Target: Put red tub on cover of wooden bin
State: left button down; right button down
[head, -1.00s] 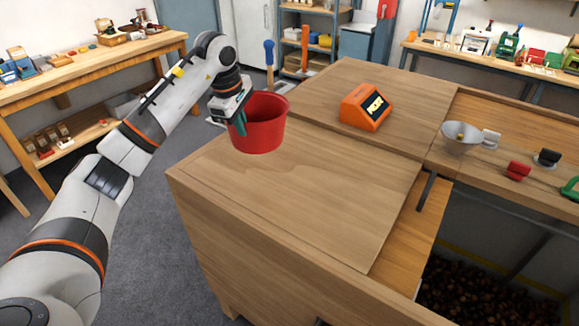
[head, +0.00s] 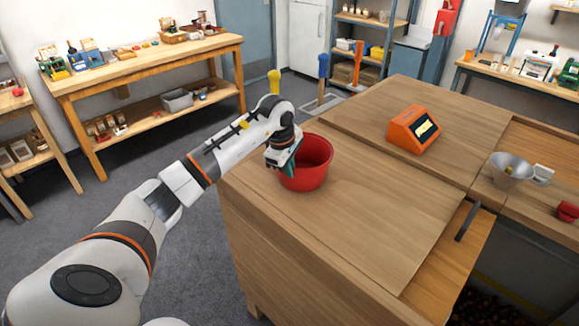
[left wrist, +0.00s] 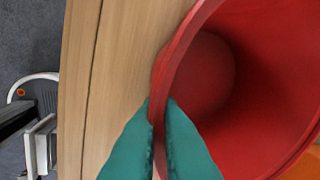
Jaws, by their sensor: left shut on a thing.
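The red tub (head: 312,168) is upright at the left part of the wooden bin's cover (head: 375,215). It appears to rest on the cover or sit just above it; I cannot tell which. My left gripper (head: 286,168) is shut on the tub's rim at its left side. In the left wrist view the teal fingertips (left wrist: 160,135) pinch the wall of the empty-looking tub (left wrist: 245,75), with the wooden top beside it. My right gripper is not in view.
An orange device with a screen (head: 412,130) stands on the bin top behind the tub. A metal bowl (head: 508,170) and a red clip-like item (head: 567,212) are at the right. The cover is clear in front of the tub. A workbench (head: 150,65) stands at the back left.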

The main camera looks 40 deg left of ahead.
pick_arm(q)
jog(key=c, duration=1.6)
grip_release()
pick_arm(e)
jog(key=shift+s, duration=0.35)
pick_arm(q)
jog(key=shift+r, duration=0.1)
